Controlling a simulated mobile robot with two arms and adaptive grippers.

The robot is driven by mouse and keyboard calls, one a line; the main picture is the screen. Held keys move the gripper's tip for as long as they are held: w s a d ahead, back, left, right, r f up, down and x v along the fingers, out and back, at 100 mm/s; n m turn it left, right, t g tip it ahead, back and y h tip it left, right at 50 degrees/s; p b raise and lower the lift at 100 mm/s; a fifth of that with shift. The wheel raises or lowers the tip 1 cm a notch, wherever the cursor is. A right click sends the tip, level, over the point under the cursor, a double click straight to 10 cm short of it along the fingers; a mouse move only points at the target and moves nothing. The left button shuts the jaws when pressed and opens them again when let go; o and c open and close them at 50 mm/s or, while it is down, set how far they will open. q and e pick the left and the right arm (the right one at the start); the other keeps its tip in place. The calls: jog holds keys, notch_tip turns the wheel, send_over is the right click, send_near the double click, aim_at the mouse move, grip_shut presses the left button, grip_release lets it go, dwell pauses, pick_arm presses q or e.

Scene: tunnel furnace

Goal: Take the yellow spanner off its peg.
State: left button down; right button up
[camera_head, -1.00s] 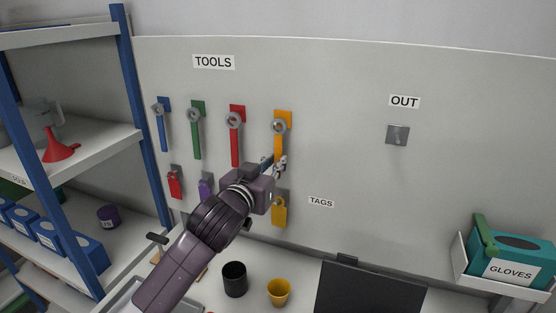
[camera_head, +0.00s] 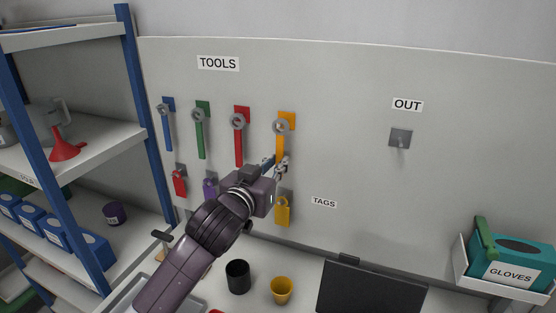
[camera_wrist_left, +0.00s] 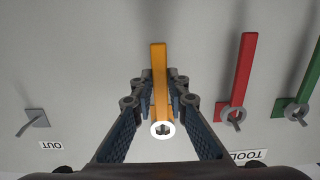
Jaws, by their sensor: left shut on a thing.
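The yellow spanner (camera_head: 280,146) hangs upright on the tool wall, right of the red one. Its ring end is in front of the yellow plate (camera_head: 287,118); I cannot tell how far along the peg it sits. My left gripper (camera_head: 277,163) is at the lower part of the handle, shut on it. In the left wrist view the spanner (camera_wrist_left: 159,65) runs between the fingers of the left gripper (camera_wrist_left: 159,92), its pale ring toward the camera. The fingers partly hide the handle. My right gripper is not in view.
Blue (camera_head: 166,130), green (camera_head: 200,138) and red (camera_head: 238,145) spanners hang to the left. Padlocks, including a yellow one (camera_head: 282,212), hang below. An empty peg (camera_head: 400,139) is under the OUT label. A black cup (camera_head: 238,276) and yellow cup (camera_head: 281,290) stand on the bench. Shelves are at left.

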pick_arm(q)
jog(key=shift+p+v, duration=0.75)
jog(key=shift+v, duration=0.8)
jog(key=p, duration=0.2)
send_near(279, 160)
jog(key=shift+s+a+f, duration=0.15)
jog(key=shift+s+f, duration=0.15)
jog(key=shift+s, duration=0.15)
